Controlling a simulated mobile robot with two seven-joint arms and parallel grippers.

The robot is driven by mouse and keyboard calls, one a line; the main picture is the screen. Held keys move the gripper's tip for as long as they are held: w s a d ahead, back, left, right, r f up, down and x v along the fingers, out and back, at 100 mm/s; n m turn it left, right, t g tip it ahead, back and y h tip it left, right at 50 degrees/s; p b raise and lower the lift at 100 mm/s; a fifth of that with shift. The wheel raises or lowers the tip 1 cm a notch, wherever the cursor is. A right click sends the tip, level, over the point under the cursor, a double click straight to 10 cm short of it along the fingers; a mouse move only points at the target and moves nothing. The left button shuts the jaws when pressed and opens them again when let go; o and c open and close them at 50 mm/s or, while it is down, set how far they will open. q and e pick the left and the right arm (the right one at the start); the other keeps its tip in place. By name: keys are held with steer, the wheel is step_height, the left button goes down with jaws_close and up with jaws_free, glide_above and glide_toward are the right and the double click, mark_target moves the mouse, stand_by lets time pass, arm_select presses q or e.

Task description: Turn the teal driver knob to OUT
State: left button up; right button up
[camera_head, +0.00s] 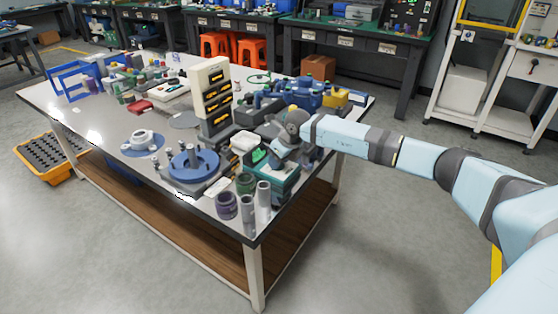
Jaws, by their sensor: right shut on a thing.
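My right arm comes in from the right. Its gripper (283,152) is over a small teal-sided unit (272,184) near the table's front right corner. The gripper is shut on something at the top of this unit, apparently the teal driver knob. The knob itself is hidden behind the gripper, so its setting cannot be read. A small green display or patch (258,155) shows on the unit just left of the gripper. My left gripper is not in view.
Purple, green and grey cylinders (227,206) stand close in front of the unit. A blue round fixture (194,164) and an upright cream rack (213,95) are to the left. Blue equipment (305,95) stands behind. The floor at lower right is clear.

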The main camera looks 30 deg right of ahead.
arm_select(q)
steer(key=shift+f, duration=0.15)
arm_select(e)
steer(key=shift+n+y, duration=0.3)
steer(key=shift+n, duration=0.6)
steer(key=shift+a, duration=0.1)
steer(key=shift+f, duration=0.1)
steer(key=o, duration=0.9)
steer(key=shift+r, duration=0.25)
arm_select(q)
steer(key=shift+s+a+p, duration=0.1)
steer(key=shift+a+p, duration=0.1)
steer(key=shift+p, duration=0.6)
arm_select(e)
steer(key=v, duration=1.3)
steer(key=shift+r, duration=0.25)
